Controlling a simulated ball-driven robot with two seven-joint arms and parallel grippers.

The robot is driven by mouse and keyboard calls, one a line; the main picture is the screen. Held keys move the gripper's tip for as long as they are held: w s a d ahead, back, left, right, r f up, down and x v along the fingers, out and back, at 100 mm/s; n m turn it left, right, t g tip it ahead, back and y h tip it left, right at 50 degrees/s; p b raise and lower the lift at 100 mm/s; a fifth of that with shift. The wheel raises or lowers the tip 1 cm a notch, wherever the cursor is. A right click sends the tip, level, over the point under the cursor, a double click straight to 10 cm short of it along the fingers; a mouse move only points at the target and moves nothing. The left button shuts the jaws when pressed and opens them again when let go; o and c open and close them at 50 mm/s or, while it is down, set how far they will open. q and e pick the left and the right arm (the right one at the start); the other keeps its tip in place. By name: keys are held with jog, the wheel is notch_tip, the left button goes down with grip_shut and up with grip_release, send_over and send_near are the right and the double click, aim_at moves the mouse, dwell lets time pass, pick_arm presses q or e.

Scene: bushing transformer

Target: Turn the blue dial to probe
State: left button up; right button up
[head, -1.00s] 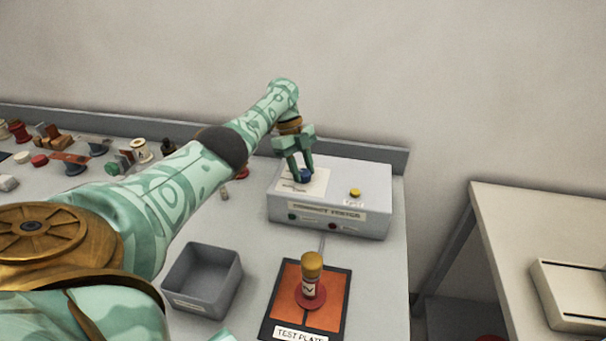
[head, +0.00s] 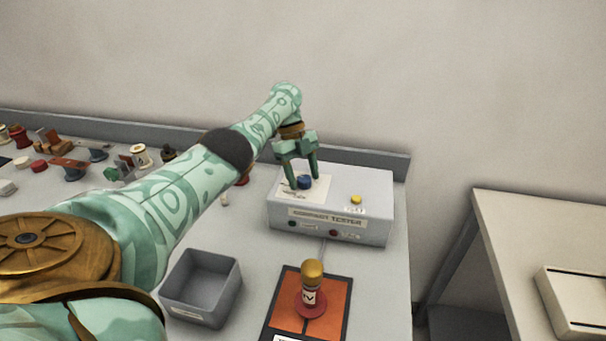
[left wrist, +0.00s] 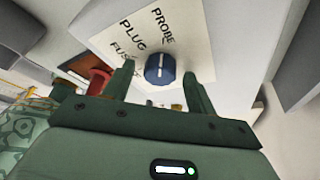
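The blue dial (head: 305,182) sits on top of the grey tester box (head: 365,187), on a white label card. In the left wrist view the dial (left wrist: 160,69) has a white pointer line running roughly up the picture, about toward the word PROBE (left wrist: 163,27). PLUG (left wrist: 132,37) and FUSE lie further left on the card. My left gripper (head: 303,181) is open; its fingers stand apart on either side of the dial, with gaps visible in the left wrist view (left wrist: 159,72). My right gripper is not in view.
In front are a gold-topped part (head: 312,272) on the orange test plate (head: 334,306) and an empty grey bin (head: 200,285). Several small parts lie at the left. A wall stands behind.

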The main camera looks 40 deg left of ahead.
pick_arm(q)
jog(key=b+v, duration=0.3)
jog(key=v, duration=0.4)
jog(key=shift+f, duration=0.1)
jog(key=shift+a+r, duration=0.1)
jog(key=shift+r, duration=0.2)
